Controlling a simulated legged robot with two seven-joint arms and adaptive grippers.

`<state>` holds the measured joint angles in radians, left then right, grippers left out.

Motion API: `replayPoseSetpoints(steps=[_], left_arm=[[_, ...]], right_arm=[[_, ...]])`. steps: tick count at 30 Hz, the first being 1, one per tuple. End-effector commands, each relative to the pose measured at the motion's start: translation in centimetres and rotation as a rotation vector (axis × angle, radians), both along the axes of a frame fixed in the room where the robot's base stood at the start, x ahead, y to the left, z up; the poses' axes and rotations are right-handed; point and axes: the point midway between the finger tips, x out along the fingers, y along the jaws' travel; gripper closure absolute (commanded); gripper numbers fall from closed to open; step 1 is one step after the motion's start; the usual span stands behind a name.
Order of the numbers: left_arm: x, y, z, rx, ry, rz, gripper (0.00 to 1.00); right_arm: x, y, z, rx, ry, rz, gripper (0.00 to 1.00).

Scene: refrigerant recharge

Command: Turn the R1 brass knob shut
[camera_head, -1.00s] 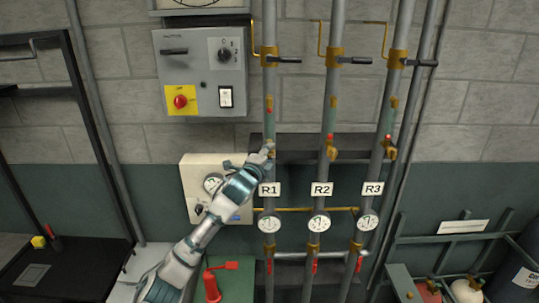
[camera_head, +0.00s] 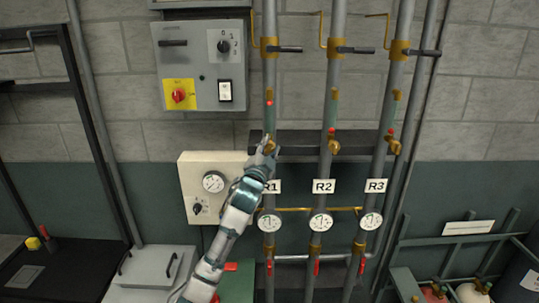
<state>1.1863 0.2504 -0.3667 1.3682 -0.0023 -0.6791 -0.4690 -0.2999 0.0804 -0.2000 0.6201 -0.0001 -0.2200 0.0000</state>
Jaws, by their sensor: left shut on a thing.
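The R1 brass knob (camera_head: 270,145) is on the left of three vertical pipes, above the R1 label (camera_head: 272,186). My left gripper (camera_head: 265,153) reaches up from below and is shut on the R1 knob, hiding most of it. The matching R2 knob (camera_head: 333,147) and R3 knob (camera_head: 394,146) are uncovered on the pipes to the right. My right gripper is not in view.
A grey control box (camera_head: 201,65) with a red switch is on the wall above left. A cream gauge box (camera_head: 213,184) is just left of my arm. Round gauges (camera_head: 321,222) sit low on the pipes. A grey case (camera_head: 152,270) stands below.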

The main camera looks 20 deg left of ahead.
Motion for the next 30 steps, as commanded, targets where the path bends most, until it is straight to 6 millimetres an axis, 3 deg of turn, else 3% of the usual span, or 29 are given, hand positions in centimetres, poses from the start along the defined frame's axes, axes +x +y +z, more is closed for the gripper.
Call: replayPoseSetpoints(steps=[1,15,30], left_arm=[[0.2,-0.3,-1.1,-0.046,0.0,-0.004,0.99],[0.3,-0.4,-1.0,-0.474,-0.118,-0.002,0.99],[0.3,-0.3,-0.8,-0.794,-0.212,0.001,0.99]], right_arm=[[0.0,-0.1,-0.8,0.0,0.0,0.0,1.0],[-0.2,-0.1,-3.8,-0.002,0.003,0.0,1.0],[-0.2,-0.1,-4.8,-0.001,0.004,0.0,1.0]])
